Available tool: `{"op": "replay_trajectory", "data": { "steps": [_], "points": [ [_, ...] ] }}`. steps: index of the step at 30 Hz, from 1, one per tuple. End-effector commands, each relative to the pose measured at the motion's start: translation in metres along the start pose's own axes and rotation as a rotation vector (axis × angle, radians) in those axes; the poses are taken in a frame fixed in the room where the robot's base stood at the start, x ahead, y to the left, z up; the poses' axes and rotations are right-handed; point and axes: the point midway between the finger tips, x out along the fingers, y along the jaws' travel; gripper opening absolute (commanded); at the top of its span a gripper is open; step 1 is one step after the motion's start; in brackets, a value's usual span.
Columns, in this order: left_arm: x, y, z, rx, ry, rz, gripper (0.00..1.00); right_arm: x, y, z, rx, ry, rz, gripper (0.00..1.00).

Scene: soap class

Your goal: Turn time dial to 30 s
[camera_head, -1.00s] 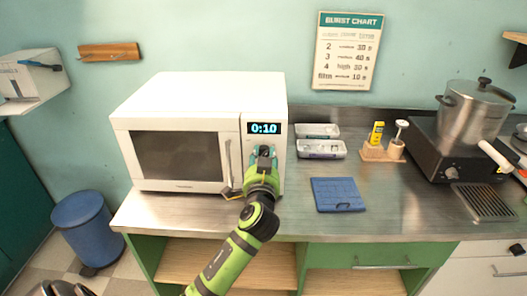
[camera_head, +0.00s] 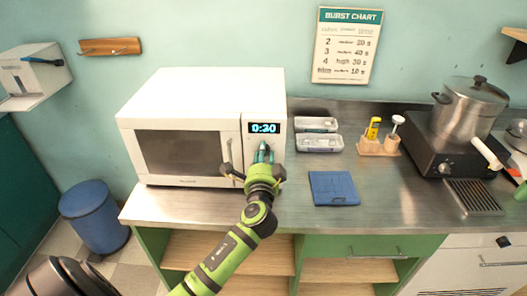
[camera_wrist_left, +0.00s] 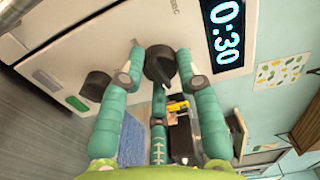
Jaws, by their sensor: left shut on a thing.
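The white microwave (camera_head: 190,95) stands on the counter with its door closed. Its lit display (camera_head: 263,128) reads 0:30, which is clear in the left wrist view (camera_wrist_left: 226,32). My left gripper (camera_head: 264,152) is at the control panel below the display. In the left wrist view its teal fingers (camera_wrist_left: 159,62) are closed around the dark time dial (camera_wrist_left: 161,66), the knob nearer the display. A second dark knob (camera_wrist_left: 96,85) sits farther from the display, outside the grip. In the head view the fingers mostly hide the dial. My right gripper is not in view.
A green button (camera_wrist_left: 77,104) is on the panel beyond the second knob. A blue mat (camera_head: 334,188) lies on the counter right of my arm. Grey trays (camera_head: 319,144) and a wooden holder (camera_head: 378,149) stand behind. A pot (camera_head: 468,106) is on a burner at right.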

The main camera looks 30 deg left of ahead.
Motion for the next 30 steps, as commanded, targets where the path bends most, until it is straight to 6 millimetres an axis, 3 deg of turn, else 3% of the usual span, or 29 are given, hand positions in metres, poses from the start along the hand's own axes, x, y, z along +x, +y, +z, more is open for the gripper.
{"op": "replay_trajectory", "data": {
  "steps": [23, 24, 25, 30],
  "points": [
    [0.0001, 0.0000, 0.0001, 0.096, 0.000, -0.001, 0.01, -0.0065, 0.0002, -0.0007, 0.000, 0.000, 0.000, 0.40],
    [0.0001, -0.0001, 0.0001, 0.096, 0.000, -0.001, 0.50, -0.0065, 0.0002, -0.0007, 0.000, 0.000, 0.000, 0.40],
    [0.0001, -0.0001, 0.0001, 0.096, 0.000, -0.001, 0.58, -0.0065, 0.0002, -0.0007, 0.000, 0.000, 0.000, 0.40],
    [0.0001, -0.0001, 0.0001, 0.095, 0.000, 0.000, 0.58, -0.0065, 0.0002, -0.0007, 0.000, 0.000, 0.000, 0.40]
  ]
}}
